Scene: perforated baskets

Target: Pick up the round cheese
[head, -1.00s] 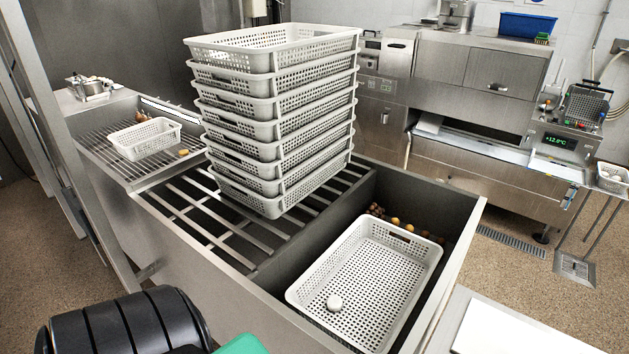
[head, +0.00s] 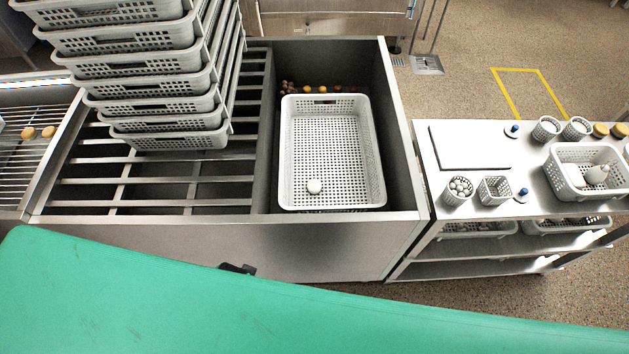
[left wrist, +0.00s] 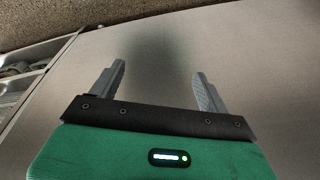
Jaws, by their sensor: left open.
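The round cheese (head: 314,186) is a small white disc. It lies on the floor of a white perforated basket (head: 284,150), near its front edge, left of the middle. The basket sits in the right-hand bay of a steel trough (head: 400,140). In the left wrist view my left gripper (left wrist: 158,70) is open with nothing between its fingers, facing a plain grey metal surface. The cheese does not show in that view. In the head view my green arm fills the foreground and hides most of the gripper. My right gripper is not in view.
A tall stack of white baskets (head: 150,65) stands on the slatted left part (head: 150,183) of the trough. Small brown and orange items (head: 310,89) lie behind the cheese's basket. A side table (head: 520,207) with cups and a basket stands at right.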

